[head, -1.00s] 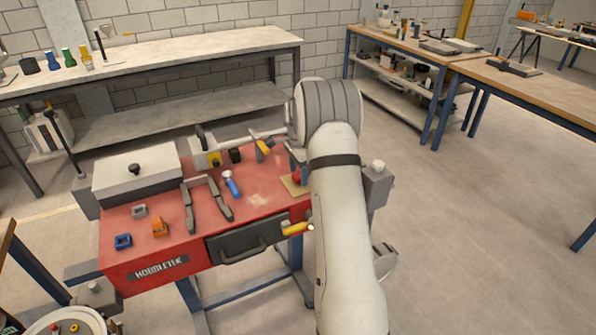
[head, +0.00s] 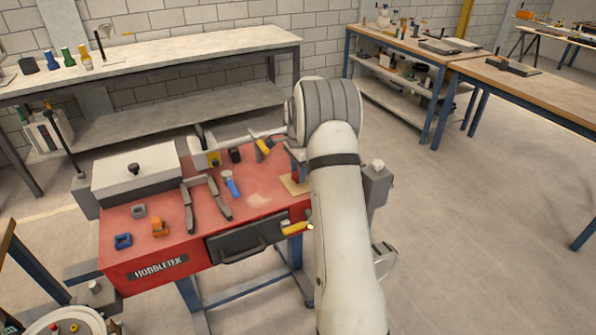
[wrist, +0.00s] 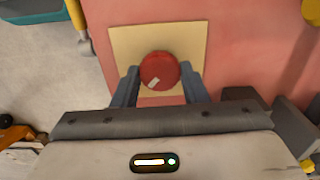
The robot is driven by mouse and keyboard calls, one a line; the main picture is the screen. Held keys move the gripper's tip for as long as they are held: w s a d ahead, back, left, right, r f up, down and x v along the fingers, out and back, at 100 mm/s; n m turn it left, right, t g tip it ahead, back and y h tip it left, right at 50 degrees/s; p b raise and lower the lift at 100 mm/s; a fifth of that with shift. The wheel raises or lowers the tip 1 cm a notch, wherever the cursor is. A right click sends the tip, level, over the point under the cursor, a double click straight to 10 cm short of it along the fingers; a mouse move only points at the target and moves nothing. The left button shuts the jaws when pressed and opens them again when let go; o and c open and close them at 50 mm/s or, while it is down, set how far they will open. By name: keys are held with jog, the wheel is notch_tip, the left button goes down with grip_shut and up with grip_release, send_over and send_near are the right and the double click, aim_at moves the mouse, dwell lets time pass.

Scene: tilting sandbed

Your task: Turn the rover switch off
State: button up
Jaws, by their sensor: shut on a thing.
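A round red knob (wrist: 159,70) with a pale mark on its lower left sits on a square beige plate (wrist: 120,42) in the wrist view. I take it for the rover switch, but no label shows. My gripper (wrist: 159,76) has one blue-grey finger on each side of the knob and is shut on it. In the head view the beige plate (head: 290,186) lies at the right end of the red bench top, with the knob (head: 295,177) partly hidden by my arm and gripper.
The red bench top (head: 262,200) holds a white lidded box (head: 135,172), grey tongs-like bars (head: 189,205), a blue-handled tool (head: 231,184), and small blue and orange blocks. A yellow handle (head: 294,228) sticks out at the front right edge. Open floor lies to the right.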

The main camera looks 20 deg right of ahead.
jog(key=shift+n, duration=0.3)
jog(key=n, duration=0.8)
jog(key=shift+n+b, duration=0.3)
jog(key=shift+b, duration=0.05)
jog(key=n, duration=0.4)
jog(key=shift+n, duration=2.2)
jog(key=o, duration=1)
jog(key=shift+c, duration=0.2)
